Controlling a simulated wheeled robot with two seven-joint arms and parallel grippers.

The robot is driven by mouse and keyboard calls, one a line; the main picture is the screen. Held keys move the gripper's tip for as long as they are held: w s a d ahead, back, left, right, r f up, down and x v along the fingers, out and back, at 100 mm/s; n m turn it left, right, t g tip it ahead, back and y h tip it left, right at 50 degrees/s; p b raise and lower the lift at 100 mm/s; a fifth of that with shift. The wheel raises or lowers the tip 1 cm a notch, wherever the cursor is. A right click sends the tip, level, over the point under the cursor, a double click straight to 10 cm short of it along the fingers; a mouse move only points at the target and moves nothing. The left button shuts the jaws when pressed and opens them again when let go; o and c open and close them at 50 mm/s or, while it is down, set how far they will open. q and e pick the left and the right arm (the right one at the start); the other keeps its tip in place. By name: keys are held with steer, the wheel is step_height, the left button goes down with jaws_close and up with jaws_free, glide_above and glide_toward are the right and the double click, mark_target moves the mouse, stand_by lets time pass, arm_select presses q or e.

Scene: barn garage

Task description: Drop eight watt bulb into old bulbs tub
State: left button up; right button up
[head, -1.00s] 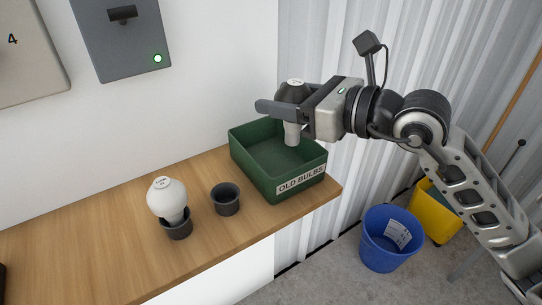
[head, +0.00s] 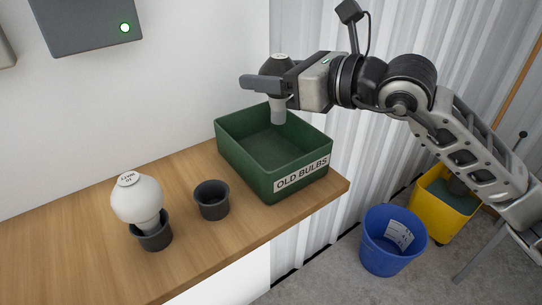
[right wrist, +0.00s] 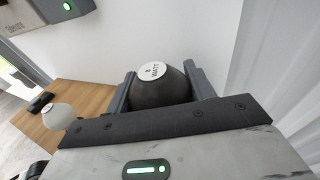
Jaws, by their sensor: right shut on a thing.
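My right gripper (head: 272,76) is shut on a dark bulb (head: 279,108) and holds it above the green tub. In the right wrist view the dark bulb (right wrist: 160,87) sits between the fingers, and its white top label reads "8 WATT". Its pale base points down over the back part of the tub, apart from it. The green tub (head: 243,173) has a label reading "OLD BULBS" and stands near the right end of the wooden counter. Its visible floor is bare. My left gripper is not in view.
A white bulb (head: 137,198) stands tilted in a dark cup (head: 153,240) on the counter (head: 75,240). An empty dark cup (head: 212,200) stands between it and the tub. A blue bucket (head: 391,242) and a yellow bucket (head: 440,208) stand on the floor at right.

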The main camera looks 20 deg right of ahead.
steer(key=shift+f, duration=0.2)
steer(key=o, duration=0.8)
steer(key=shift+o, duration=0.2)
